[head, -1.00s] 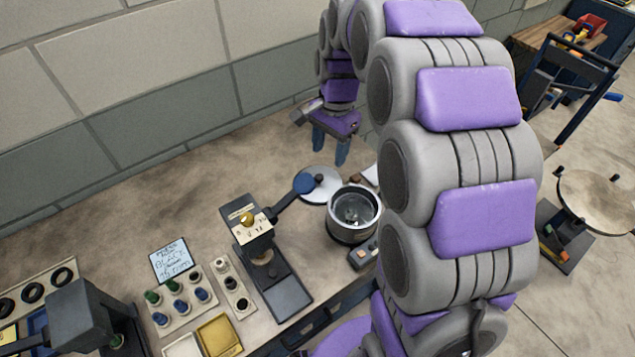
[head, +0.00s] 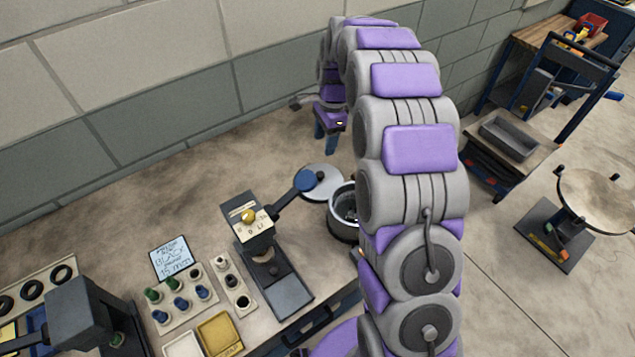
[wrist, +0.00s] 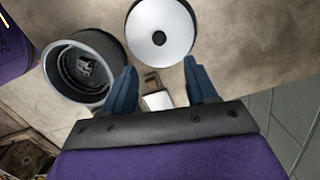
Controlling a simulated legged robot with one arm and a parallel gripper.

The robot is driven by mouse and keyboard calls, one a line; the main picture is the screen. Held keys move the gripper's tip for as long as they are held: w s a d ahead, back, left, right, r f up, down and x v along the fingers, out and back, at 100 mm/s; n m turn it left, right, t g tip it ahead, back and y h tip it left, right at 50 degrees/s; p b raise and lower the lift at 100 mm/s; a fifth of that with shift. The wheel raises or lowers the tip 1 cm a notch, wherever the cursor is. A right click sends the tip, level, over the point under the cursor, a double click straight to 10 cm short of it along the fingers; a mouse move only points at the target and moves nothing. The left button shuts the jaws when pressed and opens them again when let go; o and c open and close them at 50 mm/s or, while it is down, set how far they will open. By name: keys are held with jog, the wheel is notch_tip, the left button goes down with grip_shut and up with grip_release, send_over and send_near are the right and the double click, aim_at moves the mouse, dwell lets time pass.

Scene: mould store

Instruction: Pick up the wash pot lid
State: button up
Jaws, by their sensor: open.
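The wash pot lid (head: 327,184) is a flat silver disc lying on the bench; a lever's blue knob overlaps it in the head view. In the wrist view the lid (wrist: 147,22) shows a dark round knob at its centre. The wash pot (head: 342,222) stands open beside it, partly hidden by my arm; the wrist view shows the pot (wrist: 118,62) with something inside. My gripper (head: 326,138) is over the bench behind the lid. In the wrist view my gripper (wrist: 161,78) has blue fingers apart and empty, with the lid beyond the tips, not between them.
A black press (head: 265,260) with a long lever ending in a blue knob (head: 306,181) stands left of the lid. A small brown and white item (wrist: 156,98) shows between my fingers in the wrist view. The bench by the wall (head: 230,160) is clear.

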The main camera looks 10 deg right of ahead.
jog(key=b, duration=0.1)
send_over(320, 174)
jog(key=d, duration=0.2)
notch_tip(320, 174, down, 7)
jog(key=shift+w+a+f, duration=0.1)
jog(key=shift+a+f, duration=0.1)
jog(key=shift+f, duration=0.15)
jog(key=shift+a+f+b, duration=0.4)
jog(key=shift+a, duration=0.05)
jog(key=f, duration=0.2)
jog(key=f+b, duration=0.1)
jog(key=f, duration=0.1)
jog(key=shift+a+f+b, duration=0.2)
jog(key=shift+f+b, duration=0.05)
jog(key=shift+b, duration=0.05)
jog(key=shift+r, duration=0.1)
jog(key=shift+a, duration=0.15)
jog(key=c, duration=0.6)
grip_shut()
